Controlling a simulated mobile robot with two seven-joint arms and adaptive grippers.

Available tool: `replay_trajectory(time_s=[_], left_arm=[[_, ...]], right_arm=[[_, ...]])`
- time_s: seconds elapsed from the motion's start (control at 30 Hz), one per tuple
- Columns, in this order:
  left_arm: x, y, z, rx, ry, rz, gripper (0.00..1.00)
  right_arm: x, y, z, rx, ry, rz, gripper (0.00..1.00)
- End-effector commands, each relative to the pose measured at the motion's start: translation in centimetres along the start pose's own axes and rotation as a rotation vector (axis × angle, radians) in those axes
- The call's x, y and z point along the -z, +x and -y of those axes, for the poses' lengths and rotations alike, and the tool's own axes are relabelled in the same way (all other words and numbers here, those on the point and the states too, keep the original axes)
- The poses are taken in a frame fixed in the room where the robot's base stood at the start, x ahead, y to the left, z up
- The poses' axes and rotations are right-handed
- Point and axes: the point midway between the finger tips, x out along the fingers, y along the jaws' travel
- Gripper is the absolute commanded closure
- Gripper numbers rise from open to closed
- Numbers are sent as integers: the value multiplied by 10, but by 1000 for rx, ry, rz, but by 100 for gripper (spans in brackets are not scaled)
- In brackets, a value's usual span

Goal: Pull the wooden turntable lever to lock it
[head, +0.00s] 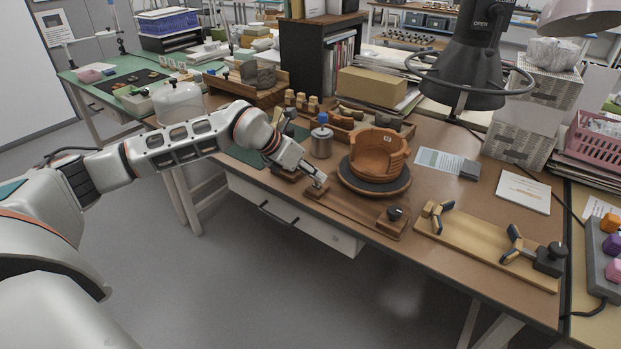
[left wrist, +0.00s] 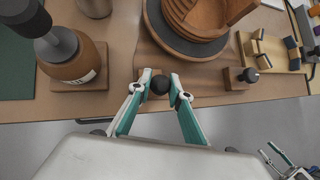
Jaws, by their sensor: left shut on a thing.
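The turntable (head: 376,184) is a dark round disc on a wooden base (head: 352,205) near the table's front edge. It also shows in the left wrist view (left wrist: 184,45). A partly rebuilt brown pot (head: 372,160) stands on it. My left gripper (head: 320,183) is at the left front end of the base. In the left wrist view its teal fingers (left wrist: 160,92) are shut on the dark round lever knob (left wrist: 160,84). The lever's wooden part is mostly hidden. My right gripper (left wrist: 277,158) shows small at the lower right there, empty, its fingers apart.
A dark knob (head: 395,213) stands on the base's right end. A wooden board with clamps (head: 486,247) lies to the right. A metal canister (head: 321,143) stands behind my left gripper. Open floor lies in front of the table.

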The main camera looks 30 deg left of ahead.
Motion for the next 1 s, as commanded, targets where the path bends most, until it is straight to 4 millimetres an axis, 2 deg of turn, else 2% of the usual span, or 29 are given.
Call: replay_trajectory(time_s=[0.4, 0.9, 0.93, 1.0], left_arm=[[5, 1, 0, -12, 32, 124, 100], [4, 1, 0, -15, 37, 143, 100], [4, 1, 0, -15, 37, 143, 78], [4, 1, 0, -15, 37, 143, 63]], right_arm=[[3, 3, -1, -1, -2, -7, 60], [-3, 0, 2, 3, 0, 5, 60], [-4, 0, 2, 3, 0, 6, 60], [-5, -1, 2, 4, 1, 8, 60]])
